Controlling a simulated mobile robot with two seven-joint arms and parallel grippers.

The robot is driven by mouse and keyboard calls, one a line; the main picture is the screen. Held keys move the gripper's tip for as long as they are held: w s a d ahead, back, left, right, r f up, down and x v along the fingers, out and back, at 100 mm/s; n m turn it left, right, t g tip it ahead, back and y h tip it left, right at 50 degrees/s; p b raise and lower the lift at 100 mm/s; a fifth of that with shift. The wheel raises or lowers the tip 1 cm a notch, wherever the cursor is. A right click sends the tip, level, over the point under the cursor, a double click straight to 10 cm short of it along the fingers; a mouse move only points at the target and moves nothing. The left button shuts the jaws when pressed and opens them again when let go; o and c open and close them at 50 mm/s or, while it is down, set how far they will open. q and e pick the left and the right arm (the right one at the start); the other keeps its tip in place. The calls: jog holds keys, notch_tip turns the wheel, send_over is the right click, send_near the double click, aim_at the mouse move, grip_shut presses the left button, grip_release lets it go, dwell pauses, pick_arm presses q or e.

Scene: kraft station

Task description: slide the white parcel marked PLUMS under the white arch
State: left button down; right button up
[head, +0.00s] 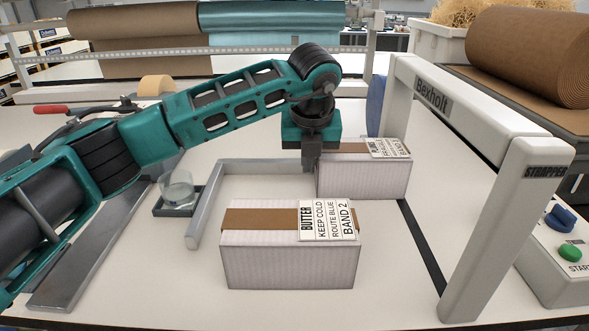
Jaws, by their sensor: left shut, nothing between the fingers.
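The white parcel (362,179) with brown tape stands upright at the back, just left of the white arch (455,108). Its top label is small and slanted; it appears to read PLUMS. My left gripper (311,164) points down with its fingers shut and empty, at the parcel's left end. I cannot tell whether they touch it. The arch, lettered Bexholt, spans a dark strip on the table. A second white parcel marked BUTTER (290,258) stands in front. My right gripper does not show.
A grey L-shaped rail (206,212) lies left of the parcels. A control box (562,262) with blue and green buttons stands right of the arch. The table between the BUTTER parcel and the arch is clear.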

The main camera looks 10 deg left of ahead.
aim_at(339, 152)
pick_arm(q)
jog(key=shift+d, duration=0.25)
jog(key=shift+w+d, duration=0.25)
jog(key=shift+d, duration=0.45)
jog(key=shift+w+d, duration=0.2)
jog(key=shift+d, duration=0.45)
jog(key=shift+w+d, duration=0.2)
jog(key=shift+d, duration=0.55)
jog(key=shift+w+d, duration=0.2)
jog(key=shift+d, duration=0.5)
jog(key=shift+w+d, duration=0.15)
jog(key=shift+d, duration=0.45)
jog(key=shift+s+a+b, duration=0.25)
jog(key=shift+a+b, duration=0.15)
jog(key=shift+a, duration=0.65)
jog(key=shift+s+a+r+p, duration=0.1)
jog(key=shift+a+r+p, duration=0.2)
jog(key=shift+r+p, duration=1)
jog(key=shift+s+a+r+p, duration=0.1)
jog(key=shift+a+r+p, duration=0.3)
jog(key=shift+r, duration=1.65)
jog(key=shift+s+a+r+p, duration=0.1)
jog(key=shift+a+r+p, duration=0.15)
jog(key=shift+r+p, duration=1.05)
jog(key=shift+r+b, duration=0.4)
jog(key=shift+b, duration=0.05)
